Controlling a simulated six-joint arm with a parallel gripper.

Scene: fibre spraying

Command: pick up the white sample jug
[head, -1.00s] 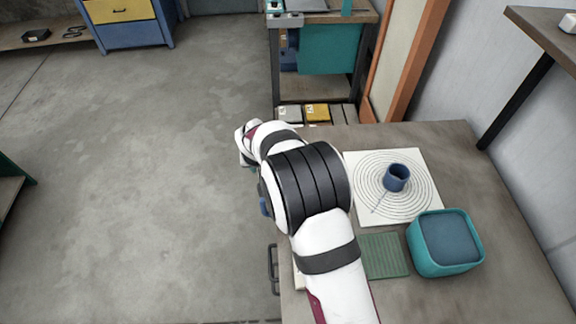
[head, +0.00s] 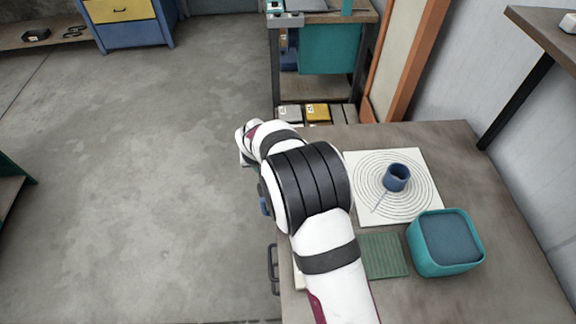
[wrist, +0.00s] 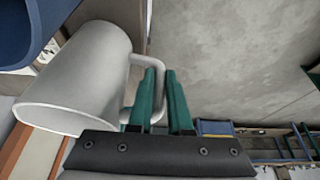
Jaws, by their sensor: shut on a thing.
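The white sample jug (wrist: 78,82) shows large at the left of the wrist view, tilted in the picture, with its handle (wrist: 133,80) on its right side. My gripper (wrist: 160,78) has two green fingers shut on that handle, which passes between them. In the head view my arm covers the jug and the fingers, so what lies under the jug cannot be told there.
On the table (head: 490,190) a small blue cup (head: 397,177) stands on a white sheet with rings (head: 362,165). A teal container (head: 440,268) stands at the right, beside a green mat (head: 384,256). Part of a blue object (wrist: 20,30) is close beside the jug.

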